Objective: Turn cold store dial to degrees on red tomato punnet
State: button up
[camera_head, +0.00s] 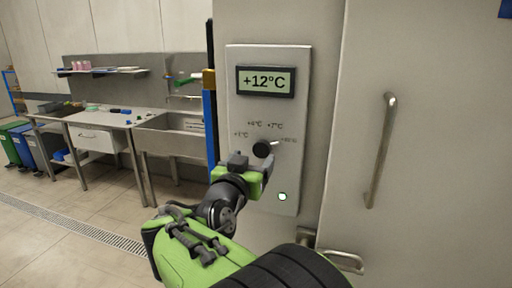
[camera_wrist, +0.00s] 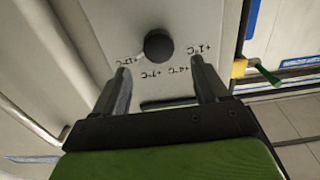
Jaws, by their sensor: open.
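The cold store dial (camera_head: 262,149) is a black round knob on a grey wall panel (camera_head: 290,110). Its white pointer aims right, at the rightmost mark, which reads as +12°C. Marks for +1, +4 and +7°C run from left to top. The display (camera_head: 265,81) above reads +12°C. In the wrist view the dial (camera_wrist: 158,46) stands out from the panel, just beyond my gripper (camera_wrist: 160,82). The two fingers are apart, pointing toward the dial with nothing between them. In the head view my gripper (camera_head: 250,165) is just below the dial. No red tomato punnet shows clearly.
A metal door with a long vertical handle (camera_head: 382,150) is right of the panel. A lower handle (camera_head: 335,260) is near my arm. A steel table (camera_head: 100,117) and sink (camera_head: 170,135) stand at the left, with bins (camera_head: 22,145) beyond. Floor in front of them is clear.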

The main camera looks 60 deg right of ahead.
aim_at(259, 150)
jog(key=d, duration=0.5)
jog(key=shift+w+d+p, duration=0.25)
jog(key=shift+w+p, duration=0.15)
jog(key=c, duration=1)
jog(key=shift+n, duration=0.3)
jog(key=n, duration=0.4)
jog(key=shift+w, duration=0.1)
jog(key=shift+f+n, duration=0.1)
jog(key=shift+n, duration=1.9)
